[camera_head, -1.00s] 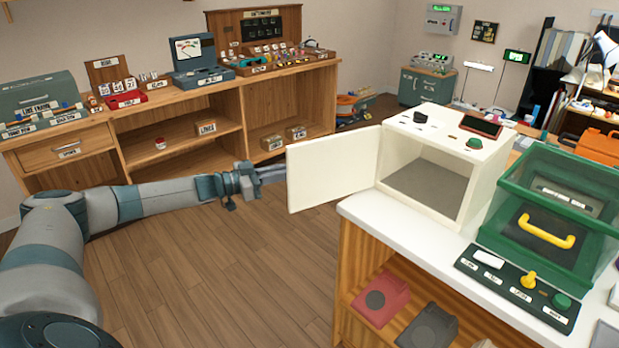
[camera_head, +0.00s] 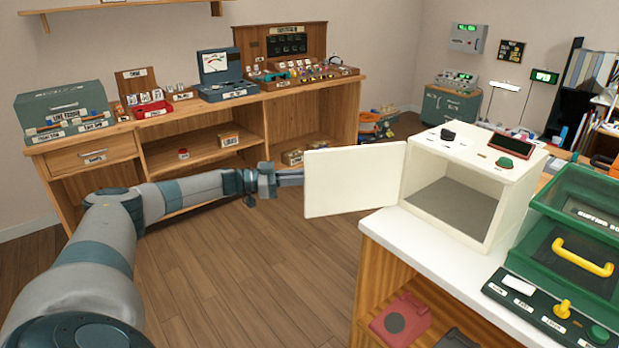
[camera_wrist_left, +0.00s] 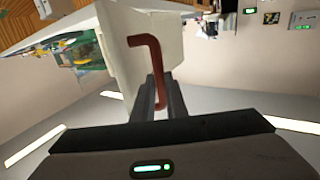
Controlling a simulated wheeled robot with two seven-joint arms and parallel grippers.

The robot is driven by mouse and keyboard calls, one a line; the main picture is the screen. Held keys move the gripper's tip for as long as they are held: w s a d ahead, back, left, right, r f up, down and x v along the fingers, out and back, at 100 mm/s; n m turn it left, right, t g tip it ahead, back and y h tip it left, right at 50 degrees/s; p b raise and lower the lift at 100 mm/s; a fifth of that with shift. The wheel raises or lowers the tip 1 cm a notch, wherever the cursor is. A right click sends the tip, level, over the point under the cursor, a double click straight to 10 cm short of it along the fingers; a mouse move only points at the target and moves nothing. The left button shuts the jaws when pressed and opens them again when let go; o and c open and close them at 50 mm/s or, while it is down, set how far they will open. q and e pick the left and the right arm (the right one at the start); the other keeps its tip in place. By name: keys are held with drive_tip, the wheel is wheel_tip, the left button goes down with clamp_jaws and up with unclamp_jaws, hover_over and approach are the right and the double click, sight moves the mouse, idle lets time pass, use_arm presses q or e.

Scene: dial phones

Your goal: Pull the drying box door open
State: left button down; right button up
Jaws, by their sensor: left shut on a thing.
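The white drying box (camera_head: 463,186) stands on the white counter with its front open and its inside visible. Its door (camera_head: 355,181) is swung wide out to the left, past the counter's edge. My left gripper (camera_head: 292,177) is at the door's outer edge in the head view, with the fingertips partly hidden behind the door. In the left wrist view, my left gripper (camera_wrist_left: 160,100) is shut on the door's red-brown bent handle (camera_wrist_left: 156,62), and the door panel (camera_wrist_left: 128,50) is beside it. My right gripper is not in view.
A green clear-lidded case (camera_head: 575,240) with a yellow handle and a control panel (camera_head: 550,308) stand on the counter (camera_head: 430,245) at right. A wooden shelf unit (camera_head: 200,135) runs along the back wall behind my left arm. The floor left of the counter is clear.

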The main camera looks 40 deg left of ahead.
use_arm(q)
drive_tip(key=c, duration=1.8)
unclamp_jaws()
drive_tip(key=shift+w+d, duration=0.15)
drive_tip(key=shift+d, duration=0.05)
drive_tip(key=shift+o, duration=0.2)
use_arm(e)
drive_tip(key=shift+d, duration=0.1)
use_arm(q)
drive_tip(key=shift+a, duration=0.15)
